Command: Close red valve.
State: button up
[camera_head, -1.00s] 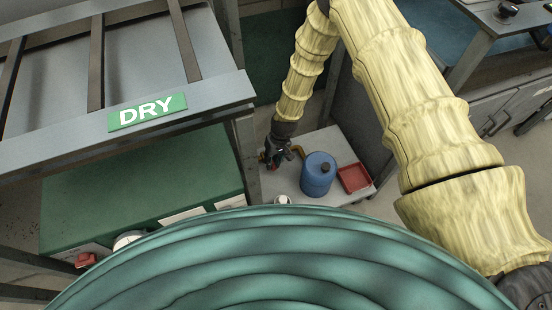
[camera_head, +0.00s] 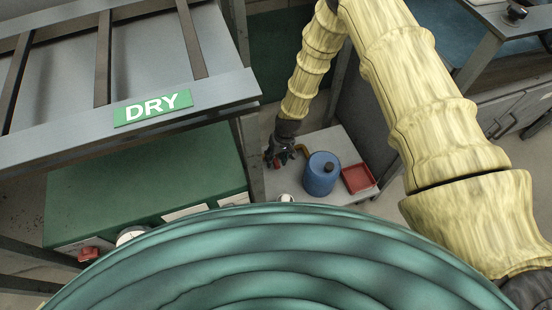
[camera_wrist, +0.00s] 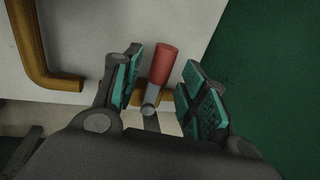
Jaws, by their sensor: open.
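The red valve handle (camera_wrist: 163,65) shows in the wrist view as a red cylinder on a grey metal stem. It lies between the two teal-padded fingers of my gripper (camera_wrist: 164,88), which are apart. Gaps show between the handle and both fingers, with the right finger farther off. A brass pipe part (camera_wrist: 140,97) shows behind the stem. In the head view my gripper (camera_head: 279,158) is small, at the left edge of a low white surface, and a bit of red shows at its fingers. Much of the valve is hidden there.
A blue canister (camera_head: 320,176) and a red tray (camera_head: 358,178) stand on the white surface (camera_head: 345,143) right of my gripper. A bent brass pipe (camera_wrist: 35,55) is at the left in the wrist view. The DRY rack (camera_head: 130,90) and green cabinet (camera_head: 150,180) stand left.

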notch_tip(320, 180, up, 11)
jog(key=d, duration=0.2)
jog(key=shift+w+r, duration=0.2)
jog(key=shift+w, duration=0.1)
jog(key=shift+d, duration=0.15)
dwell(0.4)
